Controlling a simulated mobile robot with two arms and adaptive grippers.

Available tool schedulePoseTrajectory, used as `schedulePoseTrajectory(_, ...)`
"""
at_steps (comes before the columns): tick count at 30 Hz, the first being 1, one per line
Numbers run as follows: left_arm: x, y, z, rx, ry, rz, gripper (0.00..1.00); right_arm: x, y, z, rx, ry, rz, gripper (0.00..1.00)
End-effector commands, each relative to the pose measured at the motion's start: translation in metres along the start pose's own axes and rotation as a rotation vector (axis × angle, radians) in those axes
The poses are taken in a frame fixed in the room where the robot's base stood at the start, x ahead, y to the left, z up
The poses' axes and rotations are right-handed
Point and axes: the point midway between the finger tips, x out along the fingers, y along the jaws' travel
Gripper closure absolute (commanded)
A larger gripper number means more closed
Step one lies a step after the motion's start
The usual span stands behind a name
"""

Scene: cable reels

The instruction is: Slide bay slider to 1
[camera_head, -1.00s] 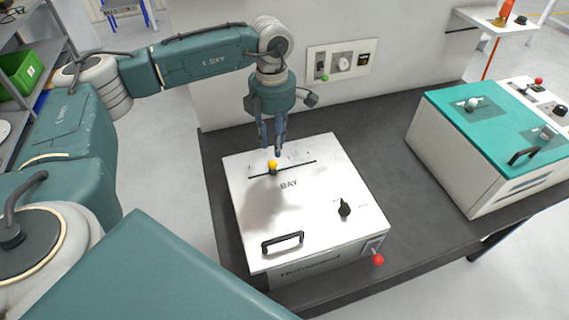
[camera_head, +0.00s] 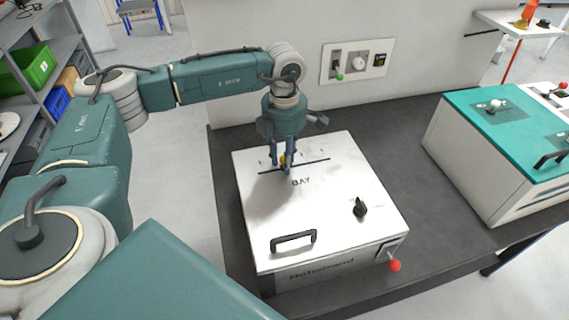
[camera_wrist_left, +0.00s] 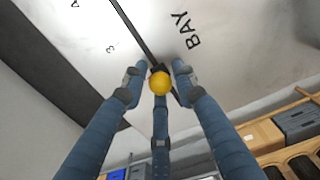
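The bay slider is a small yellow knob (camera_head: 283,160) in a thin dark slot in the white top of the BAY box (camera_head: 330,215). In the head view it sits left of the slot's middle. My left gripper (camera_head: 284,164) points down with its fingers around the knob. In the left wrist view the yellow knob (camera_wrist_left: 160,83) sits between the spread blue fingertips (camera_wrist_left: 160,80); firm contact cannot be made out. The other scale marks are too small or hidden. My right gripper is out of view.
The box top also has a black handle (camera_head: 293,241) and a black rotary knob (camera_head: 360,208). A red-tipped lever (camera_head: 395,266) sticks out at its front right. A teal-topped box (camera_head: 515,125) stands right on the dark table (camera_head: 425,180). A wall panel (camera_head: 354,61) is behind.

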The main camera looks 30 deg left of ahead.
Motion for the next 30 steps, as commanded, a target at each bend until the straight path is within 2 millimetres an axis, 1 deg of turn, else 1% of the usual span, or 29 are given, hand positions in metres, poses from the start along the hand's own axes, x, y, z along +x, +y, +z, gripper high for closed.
schedulePoseTrajectory(2,0.0,0.0,0.0,0.0,0.0,0.0,0.74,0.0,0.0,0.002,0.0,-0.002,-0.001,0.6)
schedulePoseTrajectory(3,0.0,0.0,0.0,0.0,0.0,0.0,0.82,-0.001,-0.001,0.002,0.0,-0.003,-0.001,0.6)
schedulePoseTrajectory(6,0.0,0.0,0.0,0.0,0.0,0.0,1.0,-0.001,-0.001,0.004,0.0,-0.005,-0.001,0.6)
schedulePoseTrajectory(10,0.0,0.0,-0.001,0.0,0.0,0.0,1.0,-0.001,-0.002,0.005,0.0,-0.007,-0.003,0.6)
schedulePoseTrajectory(13,0.0,0.0,-0.008,0.0,0.001,-0.001,1.0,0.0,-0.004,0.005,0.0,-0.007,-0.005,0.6)
schedulePoseTrajectory(21,0.001,0.0,-0.041,-0.001,0.003,-0.001,1.0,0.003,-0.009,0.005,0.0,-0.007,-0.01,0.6)
schedulePoseTrajectory(26,0.001,0.0,-0.058,-0.002,0.002,0.0,1.0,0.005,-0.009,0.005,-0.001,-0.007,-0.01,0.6)
schedulePoseTrajectory(27,0.0,0.0,-0.058,0.0,0.0,0.0,0.76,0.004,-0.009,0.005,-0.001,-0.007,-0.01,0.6)
schedulePoseTrajectory(29,0.0,0.0,-0.057,0.0,0.0,0.0,0.64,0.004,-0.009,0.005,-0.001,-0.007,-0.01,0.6)
schedulePoseTrajectory(30,0.0,0.0,-0.057,0.0,0.0,0.0,0.62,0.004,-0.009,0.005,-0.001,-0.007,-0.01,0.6)
